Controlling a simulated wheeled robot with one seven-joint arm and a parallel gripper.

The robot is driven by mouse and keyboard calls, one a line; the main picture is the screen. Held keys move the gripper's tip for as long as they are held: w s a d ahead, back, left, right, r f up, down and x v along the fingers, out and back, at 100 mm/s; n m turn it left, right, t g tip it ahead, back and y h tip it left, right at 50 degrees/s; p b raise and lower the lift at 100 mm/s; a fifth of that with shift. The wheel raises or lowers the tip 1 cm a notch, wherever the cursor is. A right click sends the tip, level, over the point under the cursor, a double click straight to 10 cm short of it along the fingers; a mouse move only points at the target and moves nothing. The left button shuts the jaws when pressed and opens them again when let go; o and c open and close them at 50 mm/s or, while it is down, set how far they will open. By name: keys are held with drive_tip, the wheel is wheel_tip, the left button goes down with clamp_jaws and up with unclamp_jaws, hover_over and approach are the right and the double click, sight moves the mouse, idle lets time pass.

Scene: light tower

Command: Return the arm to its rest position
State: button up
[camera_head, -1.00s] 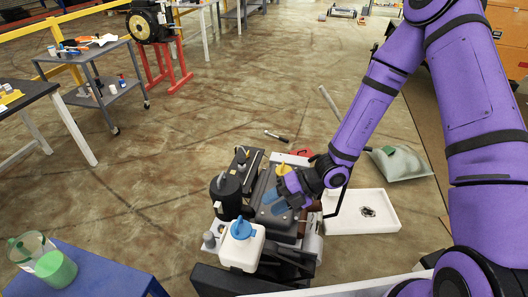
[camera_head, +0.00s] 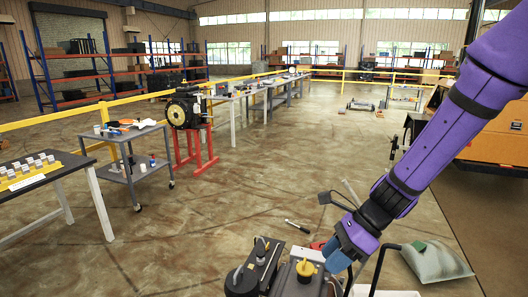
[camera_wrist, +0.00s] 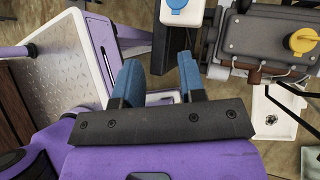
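My gripper (camera_head: 342,262) has blue fingers and shows at the lower right of the head view, at the end of my purple arm. It is beside a machine (camera_head: 300,283) with a yellow cap (camera_head: 306,267), to the right of that cap. In the wrist view my gripper (camera_wrist: 157,80) has its two blue fingers apart, with nothing held between them. Ahead of the fingers is a white container with a blue cap (camera_wrist: 177,4). The grey machine top and its yellow cap (camera_wrist: 303,40) are to the right there.
A white tray (camera_wrist: 272,122) lies on the floor by the machine. A grey bag (camera_head: 437,262) lies to the right. A grey cart (camera_head: 150,173), a black engine on a red stand (camera_head: 186,112) and a black table (camera_head: 40,180) stand left.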

drive_tip(key=s+d+r+n+t+h, duration=0.3)
drive_tip(key=s+d+r+n, duration=0.4)
drive_tip(key=r+n, duration=0.3)
drive_tip(key=s+d+r+n+t+h, duration=0.3)
drive_tip(key=s+d+r+n, duration=0.4)
drive_tip(key=r, duration=0.4)
drive_tip(key=d+n+h, duration=0.1)
drive_tip(key=n, duration=0.1)
drive_tip(key=shift+s+d+r+n+t+h, duration=0.25)
drive_tip(key=shift+s+r+n+t+h, duration=0.05)
drive_tip(key=shift+s+n+h, duration=0.1)
idle(0.9)
